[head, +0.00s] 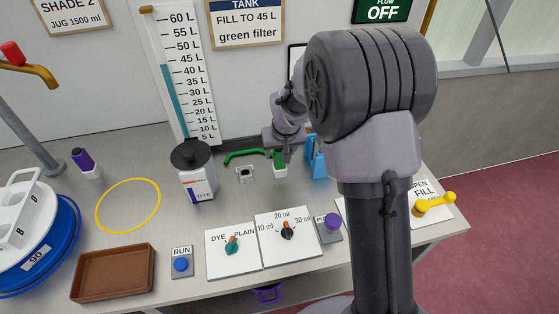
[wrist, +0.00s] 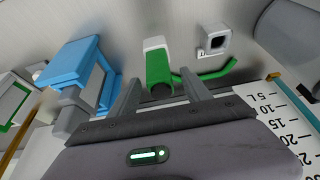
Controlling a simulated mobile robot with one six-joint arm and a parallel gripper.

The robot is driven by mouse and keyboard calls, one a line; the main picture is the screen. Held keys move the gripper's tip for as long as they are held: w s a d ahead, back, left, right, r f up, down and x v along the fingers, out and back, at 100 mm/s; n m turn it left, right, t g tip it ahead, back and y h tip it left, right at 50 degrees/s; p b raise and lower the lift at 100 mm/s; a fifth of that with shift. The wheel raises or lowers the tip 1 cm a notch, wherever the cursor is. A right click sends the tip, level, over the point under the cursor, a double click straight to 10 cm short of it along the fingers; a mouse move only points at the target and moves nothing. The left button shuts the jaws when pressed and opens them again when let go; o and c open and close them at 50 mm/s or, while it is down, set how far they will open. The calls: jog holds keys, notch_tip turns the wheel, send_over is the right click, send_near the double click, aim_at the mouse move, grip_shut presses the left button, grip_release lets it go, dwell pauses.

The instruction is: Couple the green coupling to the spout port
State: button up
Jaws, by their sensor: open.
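The green coupling (wrist: 158,68) stands in a small white holder (wrist: 154,43); in the head view the coupling (head: 277,160) is partly hidden by my gripper (head: 284,152). In the wrist view my gripper (wrist: 161,82) is open, and the coupling shows between its two fingers, with a gap on each side. A curved green hose (wrist: 215,72) runs beside it; the hose also shows in the head view (head: 243,154). What looks like the spout port, a small grey square fitting with a dark opening (wrist: 213,42), is apart from the coupling; it shows left of the holder in the head view (head: 245,174).
A blue fitting (head: 315,160) stands close on the right of the coupling. The white DYE jug (head: 196,183) with a black lid stands to the left. Knob panels (head: 285,233), a RUN button (head: 181,264) and a brown tray (head: 112,272) lie in front.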

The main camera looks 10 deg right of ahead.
jog(key=x, duration=0.4)
jog(key=shift+w+b, duration=0.2)
jog(key=shift+b, duration=0.15)
jog(key=shift+s+r, duration=0.1)
jog(key=shift+r, duration=0.1)
grip_shut()
jog(key=r+p, duration=0.1)
jog(key=r, duration=0.2)
jog(key=shift+s+a+r+p, duration=0.1)
jog(key=shift+s+r+p, duration=0.15)
jog(key=shift+r+p, duration=0.15)
jog(key=s+a+r, duration=0.1)
jog(key=s+a, duration=0.3)
jog(key=s, duration=1.1)
jog(key=shift+r, duration=0.1)
